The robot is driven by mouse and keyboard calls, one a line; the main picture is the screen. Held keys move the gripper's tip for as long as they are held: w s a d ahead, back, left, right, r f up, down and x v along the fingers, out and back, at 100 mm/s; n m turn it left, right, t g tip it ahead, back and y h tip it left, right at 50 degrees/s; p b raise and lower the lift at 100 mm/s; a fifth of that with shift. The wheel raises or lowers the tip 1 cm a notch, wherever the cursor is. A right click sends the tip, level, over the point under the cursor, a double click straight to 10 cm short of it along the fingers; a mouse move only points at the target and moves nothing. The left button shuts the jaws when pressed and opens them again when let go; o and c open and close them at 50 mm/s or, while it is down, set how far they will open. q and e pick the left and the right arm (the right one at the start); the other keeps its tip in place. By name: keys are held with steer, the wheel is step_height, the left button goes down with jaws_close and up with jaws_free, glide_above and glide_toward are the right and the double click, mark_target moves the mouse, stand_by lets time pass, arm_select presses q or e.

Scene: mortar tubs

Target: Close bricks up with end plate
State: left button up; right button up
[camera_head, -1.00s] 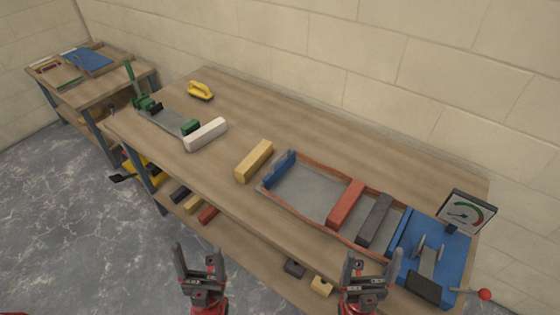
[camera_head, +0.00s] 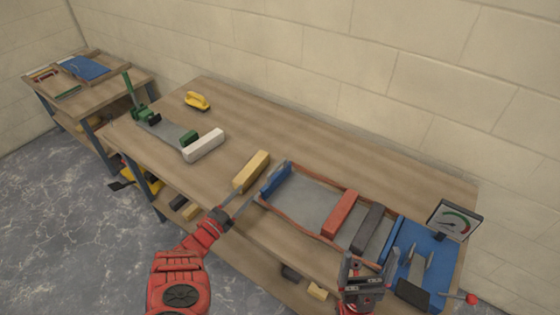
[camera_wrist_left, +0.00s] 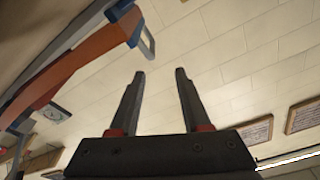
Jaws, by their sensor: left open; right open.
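A shallow tray (camera_head: 307,195) with an orange-red rim lies on the bench. A blue end plate (camera_head: 275,179) stands at its left end. A red brick (camera_head: 340,213) and a dark grey brick (camera_head: 368,229) lie across the tray towards its right end, with bare floor between the plate and the red brick. My left gripper (camera_head: 236,198) is open and empty at the bench's front edge, left of the plate and in front of the tan brick. Its open fingers show in the left wrist view (camera_wrist_left: 160,73). My right gripper (camera_head: 363,262) is open in front of the tray's right part.
A tan brick (camera_head: 251,171) and a white brick (camera_head: 204,146) lie left of the tray. A blue clamp unit (camera_head: 435,248) with a gauge (camera_head: 453,221) and a red-knobbed lever (camera_head: 471,298) is at the right. A yellow-handled tool (camera_head: 197,100) lies behind.

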arm_select(q)
steer(key=n, duration=0.1)
steer(key=n+y+b, duration=0.2)
steer(key=b, duration=0.1)
glide_toward(282, 161)
steer(key=x, duration=0.3)
steer(key=shift+w+f, duration=0.15)
steer(key=shift+f, duration=0.2)
steer(key=b+x, duration=0.1)
steer(key=x, duration=0.2)
steer(key=b+x, duration=0.1)
steer(key=shift+w+d+f+b, duration=0.1)
steer(key=shift+w+f+b, duration=0.2)
steer(key=shift+b, duration=0.05)
steer(key=shift+w+d+r+b, duration=0.15)
steer(key=shift+w+d+b, duration=0.25)
steer(key=shift+w, duration=0.1)
steer(key=shift+r, duration=0.1)
steer(key=shift+c, duration=0.2)
